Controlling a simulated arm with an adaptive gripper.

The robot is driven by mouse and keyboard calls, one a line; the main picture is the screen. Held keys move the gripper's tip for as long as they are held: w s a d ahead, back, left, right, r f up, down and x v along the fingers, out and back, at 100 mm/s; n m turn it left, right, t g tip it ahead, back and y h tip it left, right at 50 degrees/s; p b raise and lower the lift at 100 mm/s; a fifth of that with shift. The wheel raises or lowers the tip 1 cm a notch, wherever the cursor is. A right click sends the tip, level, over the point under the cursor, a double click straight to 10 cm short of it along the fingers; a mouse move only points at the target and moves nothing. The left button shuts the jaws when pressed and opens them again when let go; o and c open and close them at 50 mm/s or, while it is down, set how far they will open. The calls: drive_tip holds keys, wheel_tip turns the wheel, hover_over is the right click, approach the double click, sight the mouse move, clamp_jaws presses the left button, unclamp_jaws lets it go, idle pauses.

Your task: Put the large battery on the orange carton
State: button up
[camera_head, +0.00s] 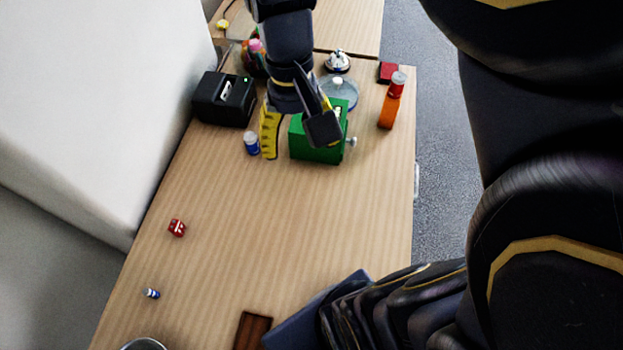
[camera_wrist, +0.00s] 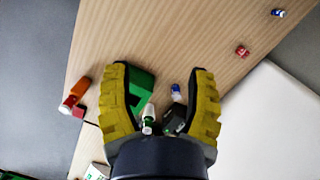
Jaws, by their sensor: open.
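My gripper (camera_head: 296,142) is open above the table, over a green box (camera_head: 312,150); the wrist view shows its two yellow-padded fingers (camera_wrist: 162,70) apart. A small blue-and-white cylinder (camera_head: 152,293) lies at the lower left; it also shows in the wrist view (camera_wrist: 278,13). A bigger blue cylinder with a white top (camera_head: 251,143) stands beside the yellow finger and appears between the fingers in the wrist view (camera_wrist: 175,89). I cannot tell which is the large battery. The orange carton (camera_head: 388,113) is near the right edge, with a red, white-topped cylinder (camera_head: 397,86) at its far end.
A black device (camera_head: 224,99) stands at the back left. A bell (camera_head: 338,62) and a red block (camera_head: 388,72) are at the back. A small red object (camera_head: 177,228) lies left, and a brown tray (camera_head: 251,331) sits at the front. The table's middle is clear.

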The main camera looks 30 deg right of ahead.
drive_tip(key=s+a+f+n, duration=0.1)
drive_tip(key=s+a+n, duration=0.3)
drive_tip(key=s, duration=0.5)
drive_tip(key=shift+a, duration=0.3)
idle(0.5)
